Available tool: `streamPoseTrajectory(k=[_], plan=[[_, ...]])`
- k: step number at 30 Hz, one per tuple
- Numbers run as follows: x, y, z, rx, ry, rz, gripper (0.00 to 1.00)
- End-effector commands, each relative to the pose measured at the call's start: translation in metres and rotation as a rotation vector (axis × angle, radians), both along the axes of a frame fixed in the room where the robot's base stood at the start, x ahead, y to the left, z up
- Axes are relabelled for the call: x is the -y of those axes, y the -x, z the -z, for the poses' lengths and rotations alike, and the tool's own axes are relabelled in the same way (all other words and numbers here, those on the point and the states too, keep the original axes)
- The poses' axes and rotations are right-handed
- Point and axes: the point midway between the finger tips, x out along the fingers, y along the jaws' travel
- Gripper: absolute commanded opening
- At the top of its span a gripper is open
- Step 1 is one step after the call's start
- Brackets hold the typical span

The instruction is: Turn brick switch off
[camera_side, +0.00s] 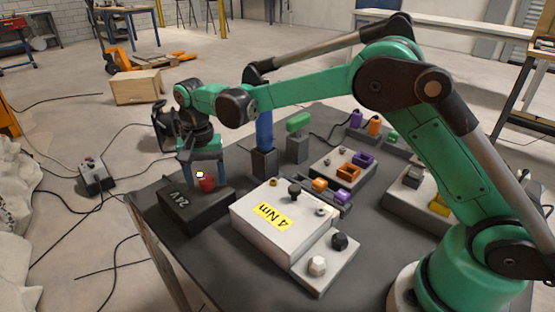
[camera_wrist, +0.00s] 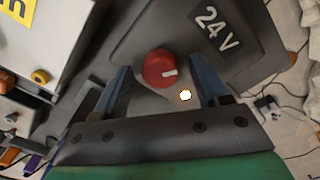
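The brick switch is a black box marked 24V (camera_side: 180,212) at the table's left front, also in the wrist view (camera_wrist: 245,55). A red round knob (camera_side: 207,184) sits on it. In the wrist view the knob (camera_wrist: 156,69) has a white mark pointing right. A small bright white lamp with a yellow rim (camera_wrist: 185,95) shows beside the knob, and in the side view (camera_side: 200,174). My gripper (camera_side: 206,172) points down over the box. In the wrist view its two blue fingers (camera_wrist: 160,72) are apart, one on each side of the knob, with gaps visible.
A white box labelled 4 Nm (camera_side: 272,222) stands right of the black box, close to it. A blue post (camera_side: 264,130) and a green-topped block (camera_side: 298,124) stand behind. Small coloured blocks lie farther right. A grey switch box (camera_side: 95,174) with cables is beyond the table's left edge.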

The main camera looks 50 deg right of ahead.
Motion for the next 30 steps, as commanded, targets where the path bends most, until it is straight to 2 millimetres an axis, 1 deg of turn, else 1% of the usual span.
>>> streamPoseTrajectory(k=[1,2,3,5,6,7,14,19,23,30], plan=[[0.0,0.0,-0.0001,0.0,0.0,0.0,0.5],[0.0,0.0,-0.0002,0.0,0.0,0.0,0.42],[0.0,0.0,-0.0002,0.0,0.0,0.0,0.3],[0.0001,0.0001,-0.0003,0.0,0.0,0.0,0.13],[0.0001,0.0001,-0.0003,0.0,0.0,0.0,0.02],[0.0001,0.0001,-0.0003,0.0,0.0,0.0,0.0],[0.0002,0.0001,-0.0005,-0.001,0.001,-0.015,0.0],[0.0002,0.0,-0.0006,-0.001,0.001,-0.072,0.0],[0.0002,-0.0001,-0.0007,-0.001,0.001,-0.153,0.0],[0.0002,-0.0001,-0.0008,-0.001,0.001,-0.363,0.0]])
